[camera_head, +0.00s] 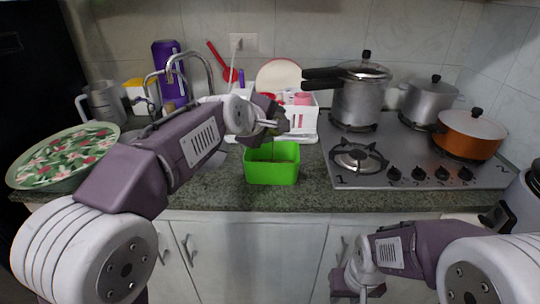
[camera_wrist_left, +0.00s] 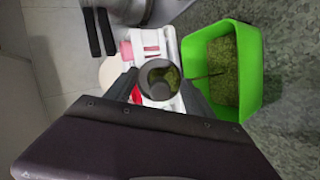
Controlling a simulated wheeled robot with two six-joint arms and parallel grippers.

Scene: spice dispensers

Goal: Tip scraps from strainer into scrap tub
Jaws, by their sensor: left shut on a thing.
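The green scrap tub (camera_head: 272,172) stands on the counter near its front edge; it also shows at the right of the left wrist view (camera_wrist_left: 258,75). Inside it is a speckled greenish-brown area with a thin dark line across it; I cannot tell what it is. My left gripper (camera_head: 268,122) is above the tub's back rim in the head view. It is shut on the strainer (camera_wrist_left: 146,76), a small grey round cup with something greenish inside. In the head view the strainer is hard to make out. My right gripper (camera_head: 358,288) hangs low in front of the cabinets, its fingers unclear.
A white rack (camera_head: 303,120) stands behind the tub. The stove (camera_head: 400,155) with a pressure cooker (camera_head: 358,98) and an orange pot (camera_head: 470,135) is to the right. The sink tap (camera_head: 190,62) and a leaf-patterned bowl (camera_head: 65,155) are to the left. Bare counter lies either side of the tub.

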